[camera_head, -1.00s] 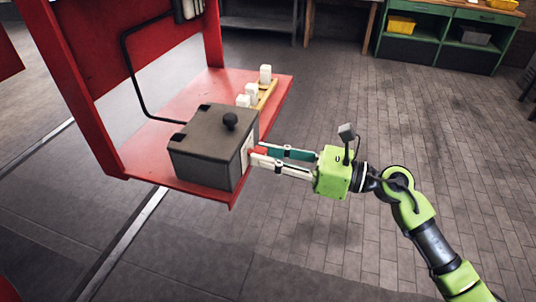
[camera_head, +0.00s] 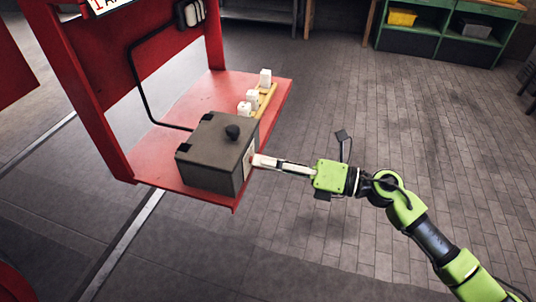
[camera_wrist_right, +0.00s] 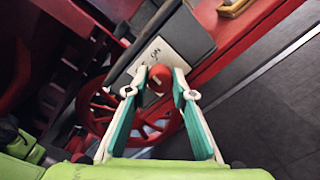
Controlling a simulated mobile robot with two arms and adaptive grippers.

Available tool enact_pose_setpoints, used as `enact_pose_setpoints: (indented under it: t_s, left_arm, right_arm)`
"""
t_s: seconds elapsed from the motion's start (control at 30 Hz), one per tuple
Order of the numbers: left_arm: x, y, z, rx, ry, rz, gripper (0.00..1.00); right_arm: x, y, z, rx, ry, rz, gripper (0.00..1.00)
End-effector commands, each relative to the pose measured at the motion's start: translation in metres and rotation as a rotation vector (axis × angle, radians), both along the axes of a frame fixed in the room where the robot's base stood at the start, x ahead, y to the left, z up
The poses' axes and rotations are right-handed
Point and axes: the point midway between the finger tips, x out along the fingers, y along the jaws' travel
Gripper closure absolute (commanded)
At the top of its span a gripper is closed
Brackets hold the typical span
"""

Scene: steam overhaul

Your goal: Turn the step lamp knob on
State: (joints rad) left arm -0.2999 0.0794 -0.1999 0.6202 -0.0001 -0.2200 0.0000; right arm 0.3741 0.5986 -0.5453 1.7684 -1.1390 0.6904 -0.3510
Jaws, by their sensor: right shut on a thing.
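A dark grey box (camera_head: 210,158) with a black round handle on top sits on the red step. Its side panel carries a white label (camera_wrist_right: 153,55) with dark lettering, which I read as ON in the right wrist view. A round red knob (camera_wrist_right: 160,76) sticks out of this panel, with a small pale mark on its face. My right gripper (camera_wrist_right: 160,84) is shut on the knob, one fingertip on each side. In the head view my right gripper (camera_head: 256,160) reaches the panel from the right, its fingers overlapping edge-on. My left gripper is not in view.
White blocks (camera_head: 265,78) stand on a wooden strip behind the box. A black pipe (camera_head: 142,88) runs down the red wall to the box. A red spoked wheel (camera_wrist_right: 100,108) shows below the panel.

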Motion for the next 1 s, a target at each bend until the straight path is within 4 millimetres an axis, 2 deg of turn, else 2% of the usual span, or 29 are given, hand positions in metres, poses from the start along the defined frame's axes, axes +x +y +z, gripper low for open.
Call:
enact_pose_setpoints:
  t_s: [0.03, 0.4, 0.7, 1.0]
  left_arm:
    - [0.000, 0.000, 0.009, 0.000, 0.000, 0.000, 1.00]
    - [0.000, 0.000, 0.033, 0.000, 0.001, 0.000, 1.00]
    - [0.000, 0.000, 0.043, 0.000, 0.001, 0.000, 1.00]
    - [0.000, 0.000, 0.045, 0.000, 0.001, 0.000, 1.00]
  right_arm:
    - [0.001, -0.001, 0.004, 0.012, 0.045, -0.003, 0.98]
    - [0.001, 0.000, 0.003, 0.105, 0.325, -0.001, 0.98]
    - [0.001, -0.001, 0.001, 0.145, 0.449, -0.002, 0.98]
    - [0.001, 0.000, 0.000, 0.158, 0.483, -0.001, 0.98]
